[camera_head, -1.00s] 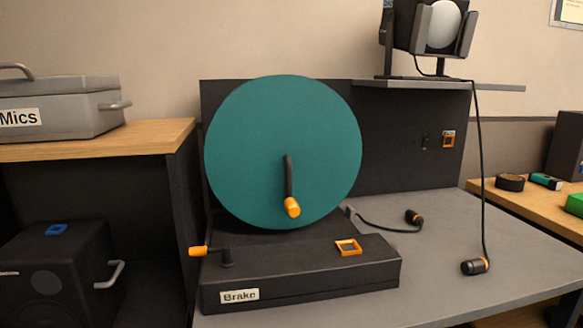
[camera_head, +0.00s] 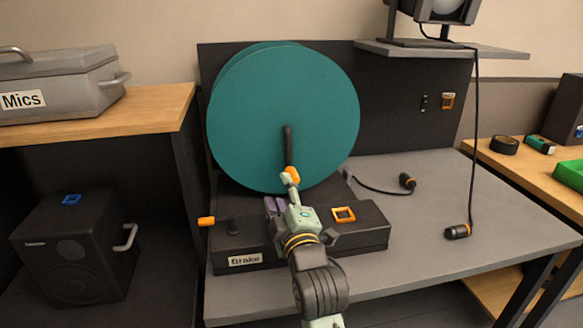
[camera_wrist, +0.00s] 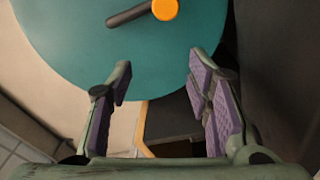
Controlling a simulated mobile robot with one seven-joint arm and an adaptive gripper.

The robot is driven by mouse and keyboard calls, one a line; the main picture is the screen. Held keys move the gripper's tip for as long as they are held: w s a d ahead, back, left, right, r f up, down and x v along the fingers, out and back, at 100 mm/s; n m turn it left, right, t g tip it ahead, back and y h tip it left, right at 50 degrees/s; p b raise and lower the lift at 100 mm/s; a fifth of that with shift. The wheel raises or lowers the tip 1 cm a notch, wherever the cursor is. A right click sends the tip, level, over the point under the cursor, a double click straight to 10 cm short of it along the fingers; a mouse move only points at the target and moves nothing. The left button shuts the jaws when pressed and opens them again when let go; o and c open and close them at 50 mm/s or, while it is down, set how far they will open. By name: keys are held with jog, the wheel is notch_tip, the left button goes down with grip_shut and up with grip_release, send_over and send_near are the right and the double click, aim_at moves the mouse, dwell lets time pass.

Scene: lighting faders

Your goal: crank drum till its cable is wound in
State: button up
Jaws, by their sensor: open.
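The teal drum (camera_head: 275,115) stands upright behind the black base (camera_head: 300,255) marked "Brake". Its dark crank arm (camera_head: 288,142) points down and ends in an orange knob (camera_head: 291,174). In the wrist view, the orange knob (camera_wrist: 165,9) is at the top edge, past the fingertips. My gripper (camera_head: 281,193) is in front of the drum, close to the knob, and partly covers it and the base. In the wrist view my gripper (camera_wrist: 160,66) is open with nothing between its fingers. A black cable (camera_head: 372,190) with an orange-banded end (camera_head: 407,182) lies on the table right of the drum.
An orange-handled brake lever (camera_head: 207,221) sticks out left of the base, and an orange square frame (camera_head: 344,214) sits on its top. A second cable (camera_head: 475,130) hangs from the lamp shelf (camera_head: 440,48) to the table. The table's right side (camera_head: 400,240) is mostly clear.

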aim_at(292, 176)
jog(key=shift+g+h, duration=0.4)
jog(key=shift+h, duration=0.3)
jog(key=d, duration=0.1)
jog(key=d+f, duration=0.1)
jog(key=d, duration=0.2)
jog(key=shift+s+f, duration=0.1)
jog(key=shift+f, duration=0.25)
jog(key=shift+d+f, duration=0.1)
jog(key=shift+d, duration=0.1)
jog(key=w+p, duration=0.1)
jog(key=w, duration=0.2)
jog(key=w+a+p, duration=0.1)
jog(key=w, duration=0.2)
jog(key=w+p, duration=0.2)
jog(key=w, duration=0.1)
jog(key=shift+w+a, duration=0.2)
jog(key=shift+w, duration=0.6)
jog(key=shift+c, duration=0.3)
grip_shut()
